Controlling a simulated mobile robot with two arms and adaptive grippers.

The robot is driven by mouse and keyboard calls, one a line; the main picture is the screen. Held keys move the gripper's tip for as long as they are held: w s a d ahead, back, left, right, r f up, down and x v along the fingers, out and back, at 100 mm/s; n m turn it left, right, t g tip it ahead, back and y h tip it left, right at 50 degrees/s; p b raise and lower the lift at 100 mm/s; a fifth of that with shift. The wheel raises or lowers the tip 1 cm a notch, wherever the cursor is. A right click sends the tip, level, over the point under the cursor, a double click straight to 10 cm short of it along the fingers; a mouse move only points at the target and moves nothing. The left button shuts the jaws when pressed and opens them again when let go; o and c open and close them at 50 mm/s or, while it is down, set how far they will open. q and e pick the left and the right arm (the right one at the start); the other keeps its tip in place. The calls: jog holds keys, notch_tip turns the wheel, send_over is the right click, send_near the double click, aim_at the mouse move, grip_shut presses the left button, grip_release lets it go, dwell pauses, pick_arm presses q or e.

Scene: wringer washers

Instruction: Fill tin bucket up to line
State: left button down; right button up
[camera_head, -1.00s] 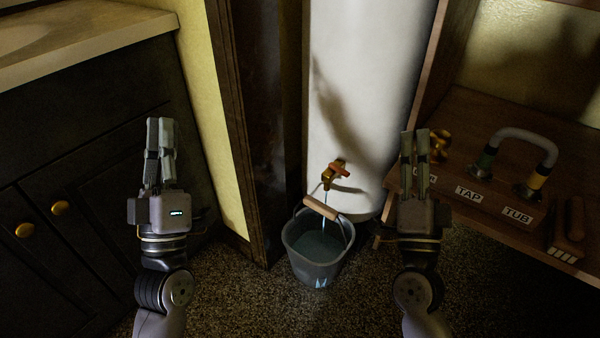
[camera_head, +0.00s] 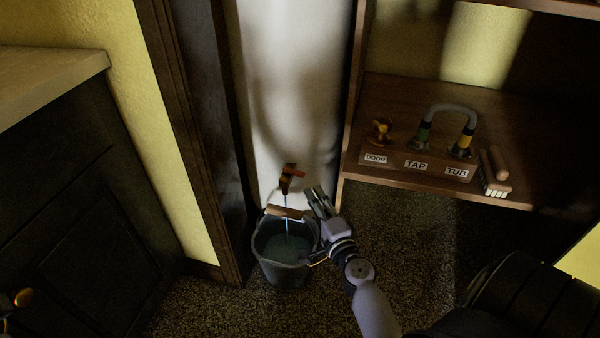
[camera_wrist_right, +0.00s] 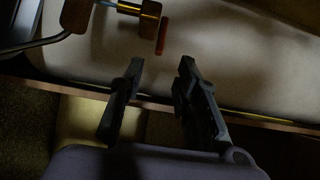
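A grey tin bucket (camera_head: 268,262) stands on the floor under a brass tap (camera_head: 287,178) with a red-orange handle. A thin stream of water runs from the tap into the bucket, and water (camera_head: 285,250) covers its inside bottom; I cannot make out a fill line. The wooden bail grip (camera_head: 286,212) is up over the bucket. My right gripper (camera_head: 315,190) is beside the bucket's right rim, just right of the tap. In the right wrist view its fingers (camera_wrist_right: 160,65) are apart and empty, with the red tap handle (camera_wrist_right: 162,36) ahead. My left gripper is out of view.
The tap is on a white tank (camera_head: 290,80) beside a dark wooden post (camera_head: 195,130). On the right, a wooden shelf (camera_head: 405,95) holds labelled fittings, a hose (camera_head: 452,108) and a brush (camera_head: 493,172). A dark cabinet (camera_head: 80,200) is on the left.

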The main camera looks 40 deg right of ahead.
aim_at(300, 176)
jog(key=x, duration=0.9)
jog(key=shift+w+d, duration=0.1)
jog(key=shift+w, duration=0.3)
grip_shut()
